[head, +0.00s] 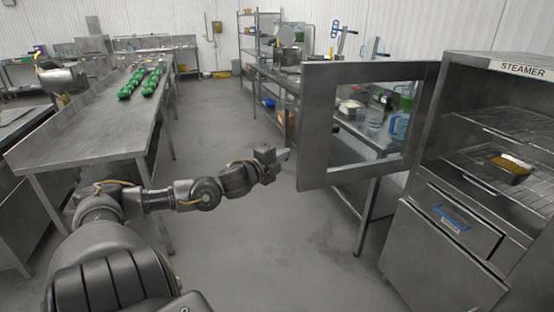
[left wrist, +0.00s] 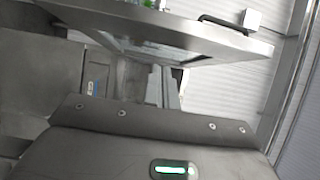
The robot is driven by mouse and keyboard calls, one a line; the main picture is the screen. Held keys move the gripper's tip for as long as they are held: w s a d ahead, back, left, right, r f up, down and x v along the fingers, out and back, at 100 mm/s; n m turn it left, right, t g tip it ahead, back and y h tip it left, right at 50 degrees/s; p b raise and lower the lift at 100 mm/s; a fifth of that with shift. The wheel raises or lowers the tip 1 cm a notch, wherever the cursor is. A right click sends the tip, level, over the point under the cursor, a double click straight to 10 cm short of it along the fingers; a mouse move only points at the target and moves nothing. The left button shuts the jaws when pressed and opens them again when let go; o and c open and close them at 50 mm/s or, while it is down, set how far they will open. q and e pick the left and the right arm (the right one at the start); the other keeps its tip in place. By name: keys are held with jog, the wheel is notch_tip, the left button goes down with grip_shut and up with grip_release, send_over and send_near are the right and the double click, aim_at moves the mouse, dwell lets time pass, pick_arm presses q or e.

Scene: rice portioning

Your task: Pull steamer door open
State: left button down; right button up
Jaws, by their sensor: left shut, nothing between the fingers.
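The steamer (head: 480,72) is a steel cabinet at the right of the head view, marked STEAMER. Its windowed door (head: 315,125) stands wide open, swung out to the left, and the wire-shelved interior shows. The door also crosses the top of the left wrist view (left wrist: 85,22), with a dark bar handle (left wrist: 222,22) on it. My left gripper (head: 283,156) is shut and empty, just left of the door's free edge. I cannot tell whether its tip touches the door. My right gripper is not in view.
A metal pan (head: 508,174) sits on a steamer rack. A closed drawer with a blue handle (head: 452,218) is below. A steel table (head: 90,125) with green items (head: 140,84) stands left; a workbench (head: 345,125) stands behind the door. The floor between is clear.

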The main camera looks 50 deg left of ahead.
pick_arm(q)
jog(key=shift+s+a, duration=0.25)
jog(key=shift+s, duration=0.75)
